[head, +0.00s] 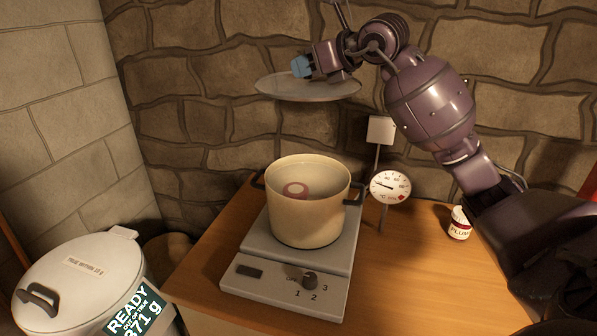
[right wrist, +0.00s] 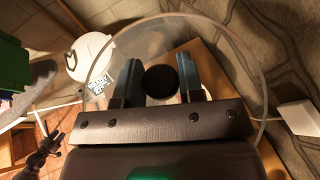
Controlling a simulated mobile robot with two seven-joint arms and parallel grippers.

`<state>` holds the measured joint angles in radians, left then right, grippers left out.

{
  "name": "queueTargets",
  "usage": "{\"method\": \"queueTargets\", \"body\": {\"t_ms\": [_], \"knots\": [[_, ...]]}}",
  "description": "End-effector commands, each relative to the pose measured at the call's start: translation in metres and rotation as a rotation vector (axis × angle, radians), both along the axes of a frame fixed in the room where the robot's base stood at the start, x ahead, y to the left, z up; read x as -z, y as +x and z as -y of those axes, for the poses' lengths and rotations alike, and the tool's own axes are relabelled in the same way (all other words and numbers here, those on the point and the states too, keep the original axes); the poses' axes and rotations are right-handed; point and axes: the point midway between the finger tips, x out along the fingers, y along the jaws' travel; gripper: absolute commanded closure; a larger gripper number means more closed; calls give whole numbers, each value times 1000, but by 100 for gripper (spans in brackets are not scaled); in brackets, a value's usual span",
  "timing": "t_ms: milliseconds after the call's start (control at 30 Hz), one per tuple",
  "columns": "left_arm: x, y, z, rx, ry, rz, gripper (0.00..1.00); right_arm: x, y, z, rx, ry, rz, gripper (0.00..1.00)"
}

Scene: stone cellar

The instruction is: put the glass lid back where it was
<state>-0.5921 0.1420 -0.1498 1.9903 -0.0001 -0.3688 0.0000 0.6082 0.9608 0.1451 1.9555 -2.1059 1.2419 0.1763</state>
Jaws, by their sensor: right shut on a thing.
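My right gripper (head: 302,66) is shut on the dark knob of the glass lid (head: 305,90). It holds the lid roughly level in the air, higher than the cream pot (head: 305,215) and clear of it. In the right wrist view the knob (right wrist: 161,80) sits between the two blue fingers, with the clear lid (right wrist: 243,60) spread around it. The pot stands uncovered on the grey hot plate (head: 268,283); a pink ring-shaped thing (head: 295,190) shows inside. A dark jointed hand (right wrist: 40,155), probably my left gripper, shows in the right wrist view; its jaws are unclear.
A dial thermometer (head: 390,187) stands right of the pot, with a pale square plate (head: 381,130) on a post behind. A small jar (head: 459,223) is farther right on the wooden table (head: 415,285). A white lidded bin (head: 85,275) stands left. The stone wall is close behind.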

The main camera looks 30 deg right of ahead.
Motion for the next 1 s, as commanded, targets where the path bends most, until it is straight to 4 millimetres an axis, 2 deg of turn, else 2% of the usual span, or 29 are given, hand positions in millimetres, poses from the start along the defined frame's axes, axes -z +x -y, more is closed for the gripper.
{"method": "queueTargets", "body": {"t_ms": [167,333,700,800,1000], "knots": [[3,-4,-1,-2,0,-9,57,26,-1,0,9,2,-2,100],[7,-11,-1,-6,0,-22,57,63,-1,0,9,4,-3,100],[8,-7,-1,-3,0,-16,57,137,-1,0,9,2,-3,100],[8,-6,-1,-2,0,-14,57,149,-1,-1,9,3,0,100],[8,-4,0,-1,0,-11,57,159,-1,0,9,0,1,100]]}}
